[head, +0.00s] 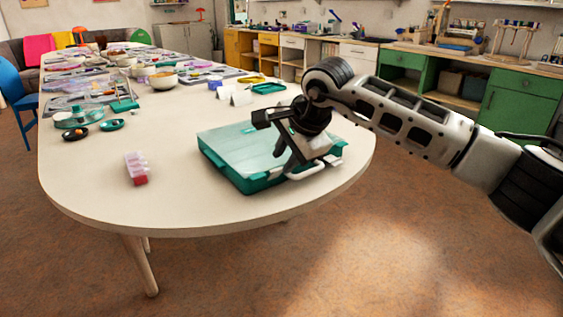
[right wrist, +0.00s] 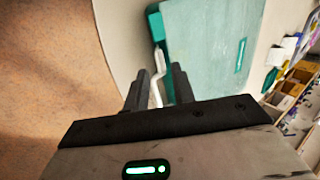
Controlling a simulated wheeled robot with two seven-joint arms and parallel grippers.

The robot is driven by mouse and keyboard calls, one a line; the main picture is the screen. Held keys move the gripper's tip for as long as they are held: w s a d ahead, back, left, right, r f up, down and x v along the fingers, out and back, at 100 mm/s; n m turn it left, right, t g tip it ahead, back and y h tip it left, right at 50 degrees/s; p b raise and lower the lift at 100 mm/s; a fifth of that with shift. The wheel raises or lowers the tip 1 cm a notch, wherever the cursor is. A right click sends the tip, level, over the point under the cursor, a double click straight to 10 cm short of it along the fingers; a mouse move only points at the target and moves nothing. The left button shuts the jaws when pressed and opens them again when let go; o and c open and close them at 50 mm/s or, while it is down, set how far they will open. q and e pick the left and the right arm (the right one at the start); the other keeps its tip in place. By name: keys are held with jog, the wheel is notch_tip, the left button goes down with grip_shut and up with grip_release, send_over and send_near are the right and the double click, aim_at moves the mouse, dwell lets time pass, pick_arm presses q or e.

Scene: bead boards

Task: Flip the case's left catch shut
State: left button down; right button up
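The case (head: 235,175) is a flat teal box with a pale, clear-looking lid, lying near the table's rounded front end. A white handle (head: 312,172) stands out from its front side. My right gripper (head: 300,165) is over the case's front right part and hides some of it. In the right wrist view, my right gripper (right wrist: 160,88) has its fingers apart, with the white handle (right wrist: 158,62) showing between them. A darker teal piece (right wrist: 155,24) sits at the case's edge beyond the fingertips; I cannot tell whether it is the left catch. My left gripper is out of view.
A small clear box with red contents (head: 137,168) stands left of the case on the white table (head: 90,185). Small teal dishes (head: 112,125), a green tray (head: 268,88) and crowded boards lie farther back. The table's edge is close in front of the case.

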jog(key=p+v, duration=0.1)
jog(key=v, duration=1.1)
jog(key=shift+s+d+r, duration=0.15)
jog(key=shift+s+r, duration=0.05)
